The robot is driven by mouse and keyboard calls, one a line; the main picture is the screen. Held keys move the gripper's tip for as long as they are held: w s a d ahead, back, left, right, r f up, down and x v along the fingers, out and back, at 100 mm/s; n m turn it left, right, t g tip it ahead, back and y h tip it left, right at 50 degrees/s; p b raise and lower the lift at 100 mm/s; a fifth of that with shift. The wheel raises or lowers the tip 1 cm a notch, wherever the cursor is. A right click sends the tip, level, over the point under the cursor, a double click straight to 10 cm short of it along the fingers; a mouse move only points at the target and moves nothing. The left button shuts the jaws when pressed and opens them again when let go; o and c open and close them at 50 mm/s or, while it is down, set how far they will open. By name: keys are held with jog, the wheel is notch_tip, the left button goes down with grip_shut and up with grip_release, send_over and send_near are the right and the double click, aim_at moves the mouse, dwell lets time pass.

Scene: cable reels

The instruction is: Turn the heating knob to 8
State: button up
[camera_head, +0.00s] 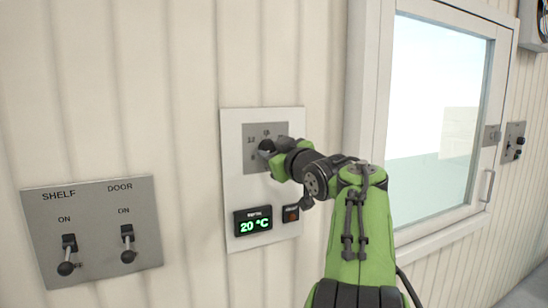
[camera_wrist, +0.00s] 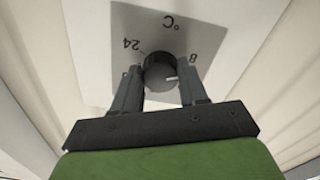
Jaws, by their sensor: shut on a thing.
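The heating knob (camera_wrist: 158,68) is a dark round knob on a grey dial plate (camera_wrist: 208,42) in the wrist view. A white mark on its face points right in the picture. The plate reads "24" left of the knob, "8" to its upper right and "°C" above; the lettering is upside down. My gripper (camera_wrist: 160,76) has one finger on each side of the knob and is shut on it. In the head view my gripper (camera_head: 272,148) covers most of the dial. A display (camera_head: 253,221) below it reads 20 °C in green.
A grey panel (camera_head: 92,231) marked SHELF and DOOR, with two levers, is at the left. A small dark switch (camera_head: 290,213) with an orange-red part sits beside the display. A white door with a window (camera_head: 437,110) stands at the right.

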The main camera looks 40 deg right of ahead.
jog(key=shift+n, duration=0.7)
jog(key=o, duration=1.1)
jog(key=shift+c, duration=0.2)
jog(key=b+v, duration=0.1)
jog(key=v, duration=1.4)
jog(key=shift+s, duration=0.35)
jog(key=shift+a, duration=0.15)
